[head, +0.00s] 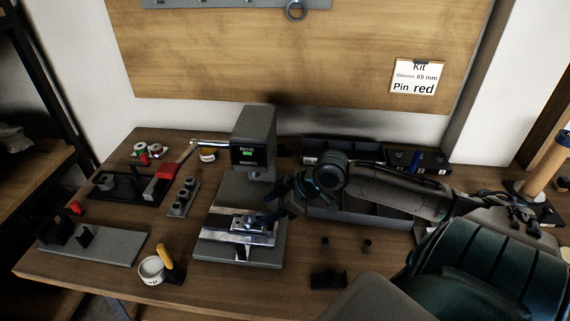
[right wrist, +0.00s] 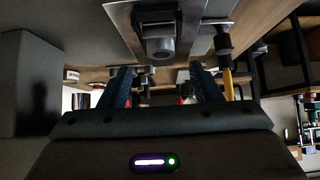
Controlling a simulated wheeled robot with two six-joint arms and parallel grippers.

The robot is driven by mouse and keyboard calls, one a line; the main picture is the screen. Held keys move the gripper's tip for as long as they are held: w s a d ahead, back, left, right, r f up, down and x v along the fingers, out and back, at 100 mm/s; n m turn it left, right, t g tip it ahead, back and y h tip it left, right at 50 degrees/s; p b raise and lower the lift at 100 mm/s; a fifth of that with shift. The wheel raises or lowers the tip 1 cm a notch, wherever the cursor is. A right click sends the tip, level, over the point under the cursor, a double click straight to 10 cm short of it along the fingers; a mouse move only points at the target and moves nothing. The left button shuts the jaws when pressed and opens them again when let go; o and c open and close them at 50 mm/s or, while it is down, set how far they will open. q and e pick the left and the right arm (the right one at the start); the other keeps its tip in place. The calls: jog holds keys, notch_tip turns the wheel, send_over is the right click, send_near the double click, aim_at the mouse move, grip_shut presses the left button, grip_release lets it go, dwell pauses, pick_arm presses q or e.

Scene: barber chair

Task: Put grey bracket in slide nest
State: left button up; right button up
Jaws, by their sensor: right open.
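The slide (head: 236,239) is a bright metal block on the grey base of the bench press. A small dark grey piece (head: 250,225) sits on top of it, probably the grey bracket in the nest; its exact seating is too small to tell. My right gripper (head: 273,203) is open, just above and to the right of the slide, under the press head. In the right wrist view, its two blue fingers (right wrist: 162,88) stand apart with nothing clearly between them. A grey plate with a round metal part (right wrist: 160,46) shows beyond them. My left gripper is out of view.
The press (head: 253,130) stands close behind my gripper. Left of it are a red-handled tool (head: 170,172), a block with grey posts (head: 180,198) and a grey fixture plate (head: 100,247). Dark bins (head: 375,220) lie behind my right arm.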

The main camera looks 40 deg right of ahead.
jog(key=shift+p+v, duration=0.3)
jog(key=shift+v, duration=0.75)
jog(key=p+v, duration=0.3)
jog(key=shift+s+r+p, duration=0.1)
jog(key=shift+r+p, duration=0.05)
jog(key=shift+p, duration=0.25)
